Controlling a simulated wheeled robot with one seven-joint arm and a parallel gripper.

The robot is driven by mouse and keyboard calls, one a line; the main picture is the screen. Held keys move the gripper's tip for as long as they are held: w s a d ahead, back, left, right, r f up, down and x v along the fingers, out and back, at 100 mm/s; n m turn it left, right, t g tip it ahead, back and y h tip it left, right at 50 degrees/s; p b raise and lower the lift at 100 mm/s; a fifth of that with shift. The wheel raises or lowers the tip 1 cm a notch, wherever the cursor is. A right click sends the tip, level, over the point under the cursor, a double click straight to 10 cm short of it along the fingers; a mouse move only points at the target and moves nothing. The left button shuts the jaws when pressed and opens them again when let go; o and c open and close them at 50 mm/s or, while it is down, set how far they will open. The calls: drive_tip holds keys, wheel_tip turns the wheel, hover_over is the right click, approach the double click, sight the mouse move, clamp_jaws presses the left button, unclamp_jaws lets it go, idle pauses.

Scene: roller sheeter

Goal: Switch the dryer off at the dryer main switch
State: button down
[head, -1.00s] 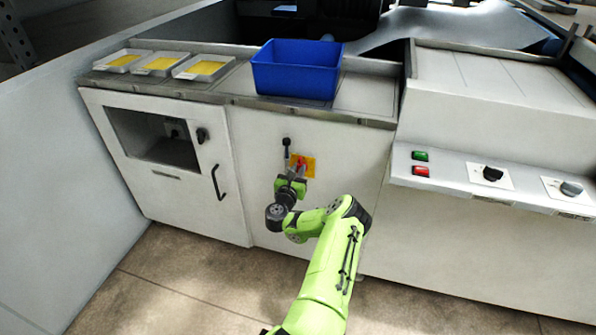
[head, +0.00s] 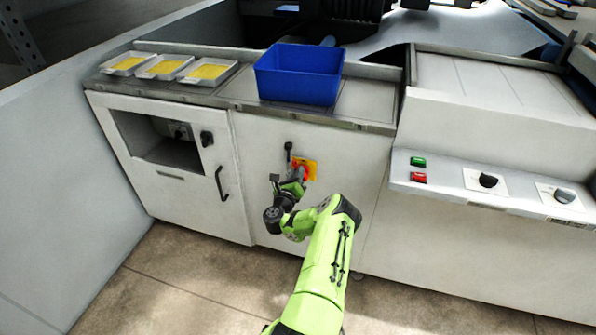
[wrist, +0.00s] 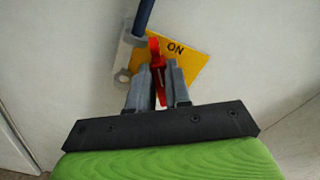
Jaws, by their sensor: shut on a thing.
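The dryer main switch is a red handle (wrist: 157,62) on a yellow plate (wrist: 190,62). The word ON shows on the plate to the right of the handle's top in the wrist view. The plate (head: 312,168) sits on the white front panel below the blue bin in the head view. My gripper (wrist: 159,72) is shut on the red handle, one grey finger on each side. The handle stands nearly upright in the wrist view. In the head view my gripper (head: 299,177) partly covers the switch.
A grey bracket with a blue-grey rod (wrist: 143,18) is close left of the handle. A small black knob lever (head: 288,150) is above left of the plate. The blue bin (head: 297,78) and several trays rest on the counter. Green and red buttons (head: 418,170) are at right.

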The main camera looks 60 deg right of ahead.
drive_tip(key=n+p, duration=0.1)
drive_tip(key=n, duration=0.2)
drive_tip(key=f+n+p, duration=0.1)
drive_tip(key=n, duration=0.3)
drive_tip(key=w+n+p, duration=0.1)
drive_tip(key=n, duration=0.3)
drive_tip(key=shift+a+f, duration=0.15)
drive_tip(key=shift+f, duration=0.2)
drive_tip(key=shift+f+n, duration=0.1)
drive_tip(key=shift+n, duration=0.2)
drive_tip(key=c, duration=1.1)
unclamp_jaws()
drive_tip(key=shift+o, duration=0.2)
drive_tip(key=s+a+p, duration=0.2)
drive_tip(key=a+p, duration=0.4)
drive_tip(key=a, duration=0.9)
drive_tip(key=shift+s+a, duration=0.25)
drive_tip(key=shift+s, duration=0.05)
